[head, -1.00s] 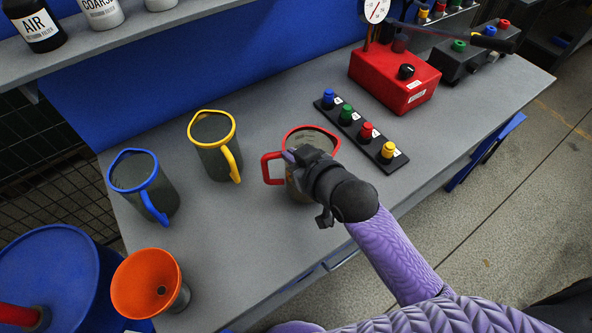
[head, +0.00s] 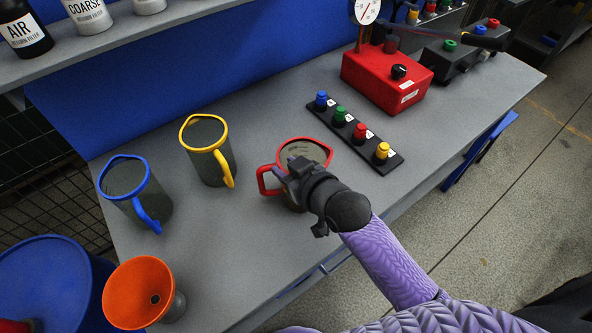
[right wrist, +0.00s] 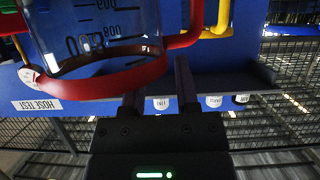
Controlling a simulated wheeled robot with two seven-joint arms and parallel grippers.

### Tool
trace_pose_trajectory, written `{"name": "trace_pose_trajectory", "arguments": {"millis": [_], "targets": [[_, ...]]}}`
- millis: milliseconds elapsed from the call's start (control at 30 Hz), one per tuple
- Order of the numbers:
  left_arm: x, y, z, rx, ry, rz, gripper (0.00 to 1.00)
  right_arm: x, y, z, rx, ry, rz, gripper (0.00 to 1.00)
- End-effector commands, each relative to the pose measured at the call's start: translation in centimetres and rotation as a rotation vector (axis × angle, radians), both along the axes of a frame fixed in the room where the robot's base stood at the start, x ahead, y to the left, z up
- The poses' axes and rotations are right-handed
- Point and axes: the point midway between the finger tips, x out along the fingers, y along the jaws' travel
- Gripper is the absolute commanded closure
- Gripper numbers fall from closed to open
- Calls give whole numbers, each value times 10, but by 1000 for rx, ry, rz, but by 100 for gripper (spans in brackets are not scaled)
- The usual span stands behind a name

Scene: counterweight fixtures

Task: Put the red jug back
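The red jug (head: 318,153), a dark clear-walled cup with a red rim and handle, stands upright on the grey bench, its handle (head: 264,181) pointing left. My right gripper (head: 284,178) is at the jug's near side by the handle, hiding part of the jug's body. In the right wrist view the red jug (right wrist: 95,85) fills the upper left, with volume marks upside down. Its handle reaches right, just beyond my right gripper's fingertips (right wrist: 157,78). My left gripper is not in view.
A yellow-rimmed jug (head: 208,160) and a blue-rimmed jug (head: 135,188) stand left of the red one. An orange funnel (head: 130,285) is at front left. A strip of coloured knobs (head: 350,130) and a red gauge box (head: 385,80) are at right. Bare bench lies between.

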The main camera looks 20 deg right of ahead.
Motion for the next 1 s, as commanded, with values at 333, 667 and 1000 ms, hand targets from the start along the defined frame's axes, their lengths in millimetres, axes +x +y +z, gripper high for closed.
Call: {"name": "trace_pose_trajectory", "arguments": {"millis": [333,667,1000], "targets": [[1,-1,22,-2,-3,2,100,-66,-23,31,-3,5,1,61],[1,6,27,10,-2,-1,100,-103,-36,47,-1,2,1,61],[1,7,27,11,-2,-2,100,-102,-36,47,0,1,1,61]]}}
